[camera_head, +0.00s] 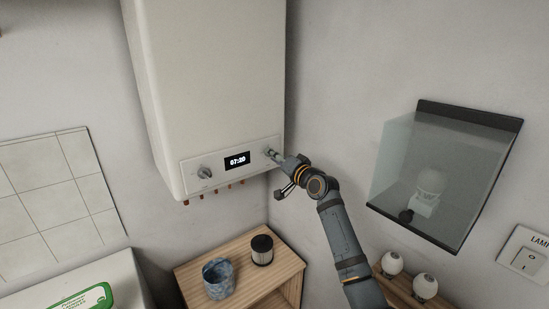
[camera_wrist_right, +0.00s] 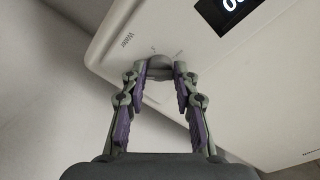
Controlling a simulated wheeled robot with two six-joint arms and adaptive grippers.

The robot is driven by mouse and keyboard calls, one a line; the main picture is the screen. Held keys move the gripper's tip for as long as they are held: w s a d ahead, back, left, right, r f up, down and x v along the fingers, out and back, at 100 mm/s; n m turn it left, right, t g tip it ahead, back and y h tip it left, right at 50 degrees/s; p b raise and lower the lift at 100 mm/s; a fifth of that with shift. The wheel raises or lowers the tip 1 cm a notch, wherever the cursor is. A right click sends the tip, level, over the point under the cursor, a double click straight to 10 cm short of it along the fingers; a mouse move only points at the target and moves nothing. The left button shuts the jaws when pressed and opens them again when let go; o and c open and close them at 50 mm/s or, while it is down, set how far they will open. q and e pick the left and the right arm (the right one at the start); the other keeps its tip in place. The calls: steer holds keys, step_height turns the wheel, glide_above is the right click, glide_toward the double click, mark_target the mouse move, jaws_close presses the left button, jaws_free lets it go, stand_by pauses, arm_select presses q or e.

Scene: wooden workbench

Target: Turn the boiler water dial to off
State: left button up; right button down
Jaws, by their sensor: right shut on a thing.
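The white boiler (camera_head: 212,85) hangs on the wall, with a control panel along its lower front. The water dial (camera_wrist_right: 160,62) is a grey knob by the printed word "Water" in the right wrist view. In the head view it is at the panel's right end, mostly hidden by my right gripper (camera_head: 275,156). In the wrist view my right gripper (camera_wrist_right: 160,72) has its fingertips on both sides of the knob and is shut on it. The knob's exact setting is hard to read. My left gripper is not in view.
A second dial (camera_head: 204,172) and the display (camera_head: 237,160) are left of the held dial. Copper pipe ends show under the boiler. Below are a wooden shelf (camera_head: 206,254), a blue cup (camera_head: 218,278) and a dark-lidded jar (camera_head: 262,250). A glass-fronted case (camera_head: 435,150) is at right.

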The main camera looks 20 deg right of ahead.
steer(key=shift+w+d+f+n+y+b, duration=0.1)
steer(key=shift+n+y+b, duration=0.15)
steer(key=shift+n+b, duration=3.75)
steer(key=shift+d+r+n+y+b, duration=0.1)
steer(key=shift+n+y+b, duration=0.2)
steer(key=shift+n+b, duration=3.7)
steer(key=shift+w+d+f+n+y+b, duration=0.2)
steer(key=shift+n+b, duration=1.3)
steer(key=shift+n, duration=4.9)
steer(key=shift+s+a, duration=0.15)
steer(key=c, duration=1)
jaws_free()
steer(key=shift+r, duration=0.15)
steer(key=shift+r, duration=0.15)
